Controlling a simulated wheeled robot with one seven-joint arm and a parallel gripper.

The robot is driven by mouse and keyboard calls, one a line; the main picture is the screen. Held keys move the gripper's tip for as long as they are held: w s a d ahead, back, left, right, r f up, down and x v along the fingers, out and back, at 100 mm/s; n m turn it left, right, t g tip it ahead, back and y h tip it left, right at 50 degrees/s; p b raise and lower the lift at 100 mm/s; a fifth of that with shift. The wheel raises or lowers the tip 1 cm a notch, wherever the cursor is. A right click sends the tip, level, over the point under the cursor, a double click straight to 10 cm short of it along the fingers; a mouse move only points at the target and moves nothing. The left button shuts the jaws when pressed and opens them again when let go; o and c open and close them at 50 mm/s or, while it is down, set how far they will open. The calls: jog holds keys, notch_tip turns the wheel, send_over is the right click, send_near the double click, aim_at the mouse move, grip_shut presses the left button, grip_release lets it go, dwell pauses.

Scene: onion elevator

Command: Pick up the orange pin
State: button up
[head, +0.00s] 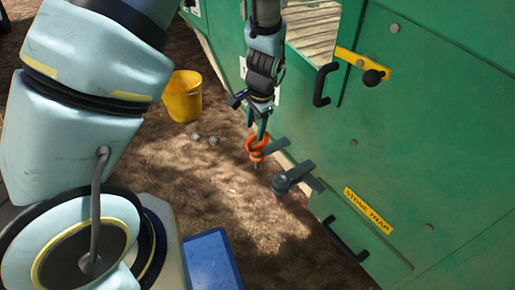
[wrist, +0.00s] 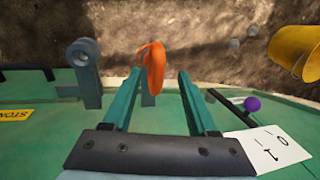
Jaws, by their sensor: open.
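The orange pin (head: 258,148) has a ring-shaped top and hangs at a dark bracket on the side of the green machine in the head view. In the wrist view the pin (wrist: 153,68) stands between and just beyond the two green fingers. My gripper (head: 262,128) points down right above the pin, and its fingertips reach the ring in the picture. In the wrist view my gripper (wrist: 160,74) is open, with a gap on each side of the pin. I cannot tell whether a finger touches it. The lower part of the pin is partly hidden.
A grey lever with a round hub (head: 281,184) sits beside the pin. A yellow bucket (head: 183,97) and small stones (head: 204,139) are on the brown ground.

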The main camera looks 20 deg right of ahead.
aim_at(255, 136)
jog(key=f, duration=0.1)
jog(key=f+b, duration=0.1)
jog(key=f, duration=0.1)
jog(key=w+f+b, duration=0.1)
jog(key=f, duration=0.1)
jog(key=shift+d, duration=0.25)
jog(key=shift+r, duration=0.1)
grip_shut()
dwell(0.3)
